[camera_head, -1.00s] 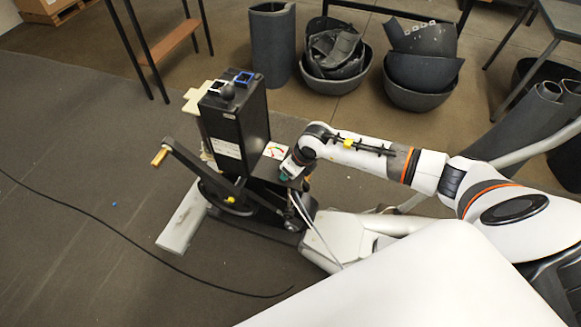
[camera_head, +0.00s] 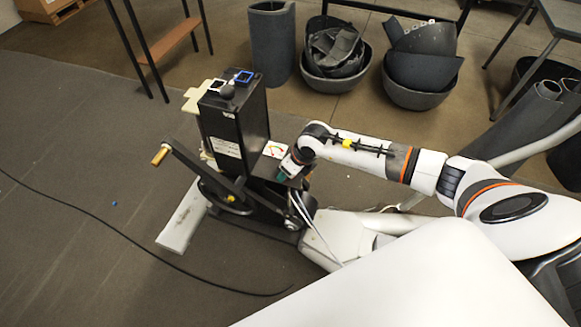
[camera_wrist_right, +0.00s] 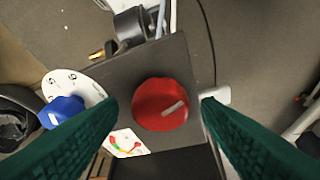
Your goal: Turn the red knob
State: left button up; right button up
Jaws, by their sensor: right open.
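The red knob (camera_wrist_right: 160,104) is round with a pale pointer bar and sits on a dark panel (camera_wrist_right: 115,85) in the right wrist view. My right gripper (camera_wrist_right: 159,103) is open, with one green finger on each side of the knob. A gap shows between each finger and the knob, so I cannot see contact. In the head view my right gripper (camera_head: 285,174) reaches down to the black machine (camera_head: 237,135), and the red knob is hidden there. My left gripper is not in view.
A blue knob (camera_wrist_right: 62,112) on a white numbered dial and a coloured gauge (camera_wrist_right: 126,143) lie near the red knob. A crank arm with a wooden handle (camera_head: 159,156) sticks out left of the machine. A black cable (camera_head: 100,218) crosses the floor.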

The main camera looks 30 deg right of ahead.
jog(key=v, duration=1.2)
